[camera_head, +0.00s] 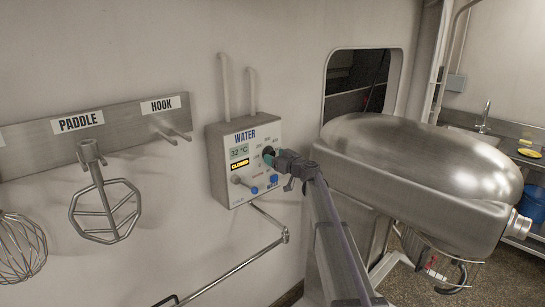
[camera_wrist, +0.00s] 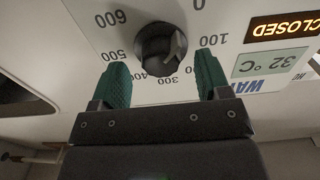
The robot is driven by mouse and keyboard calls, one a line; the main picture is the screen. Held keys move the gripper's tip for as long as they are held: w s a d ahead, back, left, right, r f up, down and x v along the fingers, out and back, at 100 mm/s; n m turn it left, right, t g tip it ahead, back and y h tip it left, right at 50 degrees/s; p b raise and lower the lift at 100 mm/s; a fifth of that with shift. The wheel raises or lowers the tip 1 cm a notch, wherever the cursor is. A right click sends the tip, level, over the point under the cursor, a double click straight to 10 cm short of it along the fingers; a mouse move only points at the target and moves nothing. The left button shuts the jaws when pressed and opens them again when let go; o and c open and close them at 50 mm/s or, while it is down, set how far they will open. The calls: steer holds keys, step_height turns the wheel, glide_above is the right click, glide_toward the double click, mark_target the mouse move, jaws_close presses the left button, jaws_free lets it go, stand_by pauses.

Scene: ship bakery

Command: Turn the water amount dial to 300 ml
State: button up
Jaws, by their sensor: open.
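The water panel (camera_head: 217,165) is a pale wall box with a "32 °C" display and an orange "CLOSED" display. The water amount dial (camera_wrist: 158,48) is a round black knob with marks from 0 to 600 around it. A pale mark shows on the knob's right side in the wrist view, roughly towards the 0 and 100 side; its exact reading is unclear. My gripper (camera_wrist: 160,62) is open, its green fingertips on either side of the knob's lower part, with visible gaps. In the head view my gripper (camera_head: 270,157) is at the panel and partly hides the dial.
A lever (camera_head: 238,181) and blue buttons sit low on the panel. A bent metal pipe (camera_head: 268,215) runs below it. A paddle (camera_head: 105,208) hangs on the rack at left. A large steel mixer (camera_head: 420,165) stands close at right.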

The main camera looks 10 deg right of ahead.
steer(key=shift+x, duration=0.95)
steer(key=c, duration=0.9)
